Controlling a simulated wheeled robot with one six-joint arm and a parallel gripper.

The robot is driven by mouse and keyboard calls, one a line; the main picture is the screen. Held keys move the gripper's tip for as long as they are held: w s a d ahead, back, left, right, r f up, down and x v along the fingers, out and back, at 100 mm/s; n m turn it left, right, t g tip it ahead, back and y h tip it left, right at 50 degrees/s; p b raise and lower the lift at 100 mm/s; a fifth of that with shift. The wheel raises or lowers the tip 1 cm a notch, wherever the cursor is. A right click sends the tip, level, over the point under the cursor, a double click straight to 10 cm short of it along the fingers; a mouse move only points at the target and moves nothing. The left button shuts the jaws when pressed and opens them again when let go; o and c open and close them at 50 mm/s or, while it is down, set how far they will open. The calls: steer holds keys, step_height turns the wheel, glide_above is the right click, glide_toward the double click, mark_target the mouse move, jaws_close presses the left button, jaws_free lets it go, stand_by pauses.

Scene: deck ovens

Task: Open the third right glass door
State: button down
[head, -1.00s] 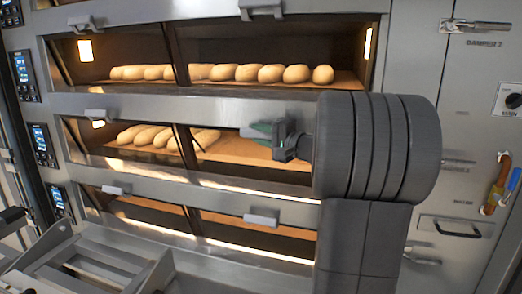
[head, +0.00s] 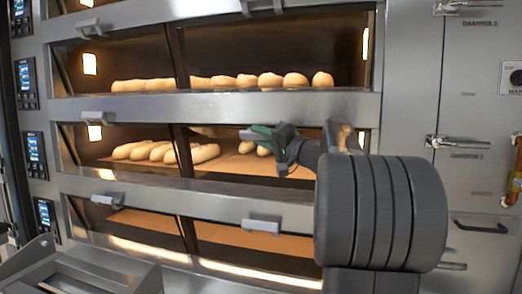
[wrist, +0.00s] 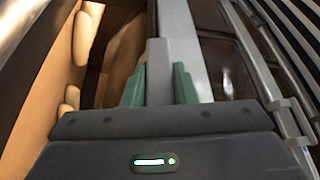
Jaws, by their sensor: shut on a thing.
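The third right glass door (head: 225,165) is in the middle row of the head view, with an orange-brown deck and loaves showing behind it. My gripper (head: 262,136) comes in from the right at the door's top edge. In the wrist view, the green fingers of my gripper (wrist: 157,85) are shut on the grey door handle (wrist: 156,60), one on each side. The oven interior and loaves (wrist: 75,70) show to the left of the handle. My wrist and arm hide the door's right end. I cannot tell how far the door is tilted.
The left door handle (head: 93,117) of the same row is free. Below is another row with a right door handle (head: 262,225). Loaves (head: 245,80) fill the deck above. A steel cabinet with latches (head: 455,143) stands at the right.

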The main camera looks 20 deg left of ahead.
steer(key=shift+w+f+n+b, duration=0.15)
steer(key=shift+f+n+b, duration=0.25)
steer(key=shift+n+b, duration=0.55)
steer(key=shift+m, duration=0.25)
steer(key=c, duration=1.2)
jaws_free()
steer(key=shift+o, duration=0.2)
steer(key=shift+d, duration=0.1)
steer(key=v, duration=1.3)
steer(key=shift+d+f, duration=0.25)
steer(key=shift+d, duration=0.05)
